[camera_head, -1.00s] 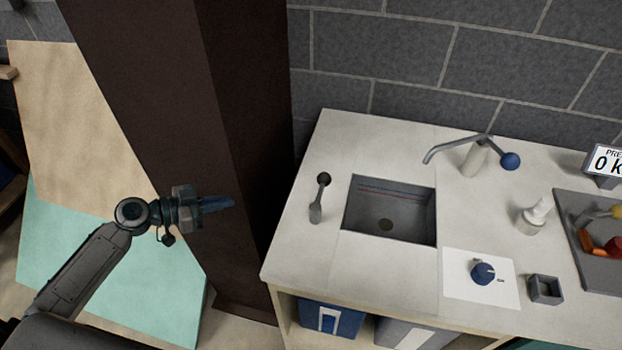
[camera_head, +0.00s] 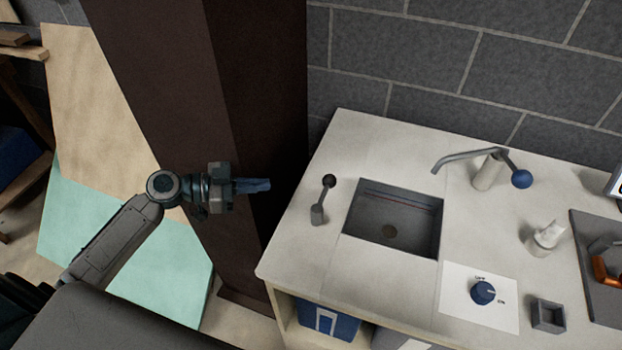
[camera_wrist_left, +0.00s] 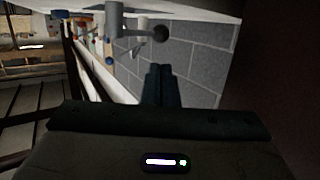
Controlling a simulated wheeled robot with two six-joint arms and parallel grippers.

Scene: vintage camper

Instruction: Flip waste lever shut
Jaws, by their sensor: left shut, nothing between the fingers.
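The waste lever (camera_head: 323,199) stands on the white counter left of the sink, a grey arm with a black ball knob that leans toward the back. It also shows at the top of the left wrist view, with its dark knob (camera_wrist_left: 160,33). My left gripper (camera_head: 268,185) is left of the counter's left edge, apart from the lever, and points right toward it. Its fingers are shut and empty; they show together in the left wrist view (camera_wrist_left: 160,85). My right gripper is not in view.
A grey sink (camera_head: 392,219) is sunk into the counter (camera_head: 385,271), with a blue-knobbed tap (camera_head: 490,170) behind it. A blue dial (camera_head: 483,292), a small grey box (camera_head: 548,316) and a pump bottle (camera_head: 544,238) are to the right. A dark brown pillar (camera_head: 225,90) stands behind my left arm.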

